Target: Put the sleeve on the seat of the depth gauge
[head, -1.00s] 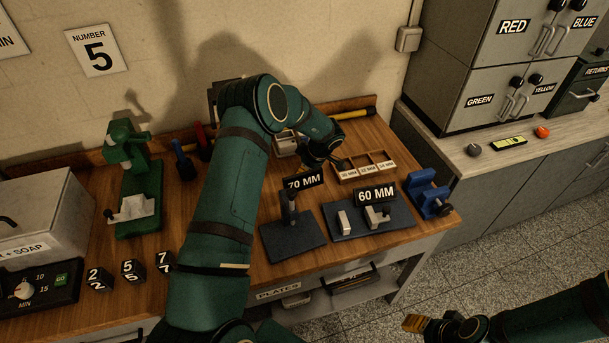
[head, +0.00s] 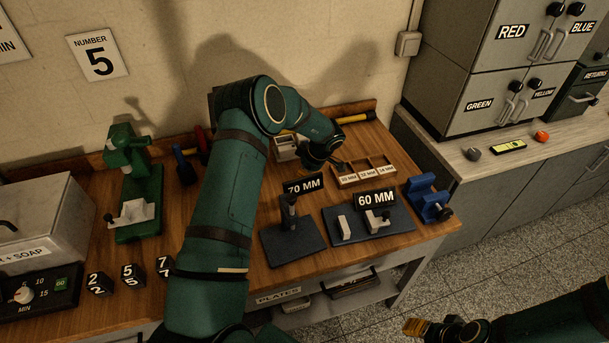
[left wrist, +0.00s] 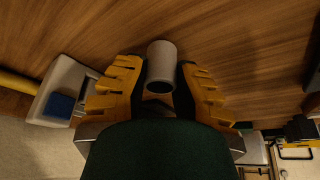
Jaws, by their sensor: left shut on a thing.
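A pale grey hollow sleeve (left wrist: 162,62) sits between the yellow fingers of my left gripper (left wrist: 160,88) in the left wrist view, its dark opening towards the palm. The gripper is shut on it. In the head view my left gripper (head: 334,166) is over the back of the workbench, behind the 70 MM sign; I cannot make out the sleeve there. A dark stand with an upright post (head: 290,222), under the 70 MM sign, looks like the depth gauge. My right gripper (head: 417,327) is low at the right, away from the bench; its jaw opening is unclear.
The dark 60 MM plate (head: 345,237) carries a pale block and a grey fitting, right of the post stand. A labelled wooden tray (head: 350,181) and a blue vise (head: 428,198) stand nearby. A green press (head: 136,190) is at the left. Bare wood lies in front of the post stand.

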